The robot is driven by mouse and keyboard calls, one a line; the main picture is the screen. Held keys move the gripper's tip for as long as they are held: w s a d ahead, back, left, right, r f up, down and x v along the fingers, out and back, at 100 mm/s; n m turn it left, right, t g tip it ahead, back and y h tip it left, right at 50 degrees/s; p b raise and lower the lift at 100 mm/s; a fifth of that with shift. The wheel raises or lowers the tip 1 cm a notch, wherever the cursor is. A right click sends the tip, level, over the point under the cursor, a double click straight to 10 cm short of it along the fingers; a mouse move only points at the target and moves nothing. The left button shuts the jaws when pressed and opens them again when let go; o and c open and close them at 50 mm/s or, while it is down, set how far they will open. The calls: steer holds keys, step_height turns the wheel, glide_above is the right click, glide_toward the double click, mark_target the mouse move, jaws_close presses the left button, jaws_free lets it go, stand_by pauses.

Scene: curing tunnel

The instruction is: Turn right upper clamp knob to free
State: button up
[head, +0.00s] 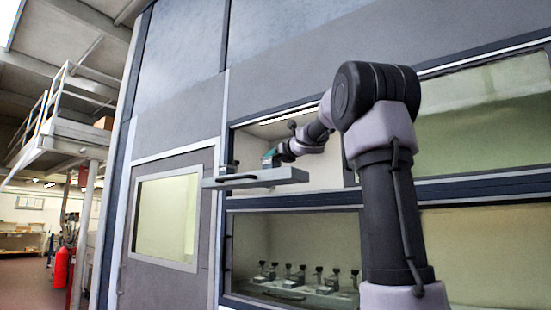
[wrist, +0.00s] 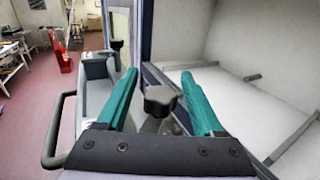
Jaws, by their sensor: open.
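A dark lobed clamp knob (wrist: 160,100) stands between the two green fingers of my gripper (wrist: 160,92) in the wrist view. The fingers are apart, with a gap visible on each side of the knob. In the head view my gripper (head: 271,158) reaches into the upper opening, above the right part of a grey tray (head: 255,179) that sticks out of it. The knob at my gripper is hidden or too small to make out there. Another dark clamp (head: 228,168) stands at the tray's left end.
A lower opening holds a rack (head: 300,292) with several dark knobs. A closed door with a window (head: 167,218) is left of the openings. A red extinguisher (head: 62,268) and a raised platform (head: 75,135) stand at far left. The floor there looks clear.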

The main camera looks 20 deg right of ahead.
steer(key=shift+c, duration=0.2)
jaws_close()
steer(key=shift+a+n+y, duration=0.1)
steer(key=shift+n+y, duration=0.3)
steer(key=shift+y, duration=0.2)
steer(key=n+y, duration=0.1)
steer(key=n+g+y, duration=0.1)
steer(key=y, duration=0.1)
steer(key=n+g+y, duration=0.1)
steer(key=y, duration=0.1)
steer(key=shift+a, duration=0.3)
steer(key=shift+s+a+n+g+y, duration=0.2)
steer(key=shift+n+g+y, duration=0.5)
steer(key=shift+n+y, duration=0.3)
steer(key=shift+s+a+n+g+y, duration=0.1)
steer(key=shift+a+n+g+y, duration=0.1)
steer(key=shift+n+g+y, duration=0.75)
steer(key=shift+y, duration=0.25)
steer(key=shift+o, duration=0.2)
jaws_free()
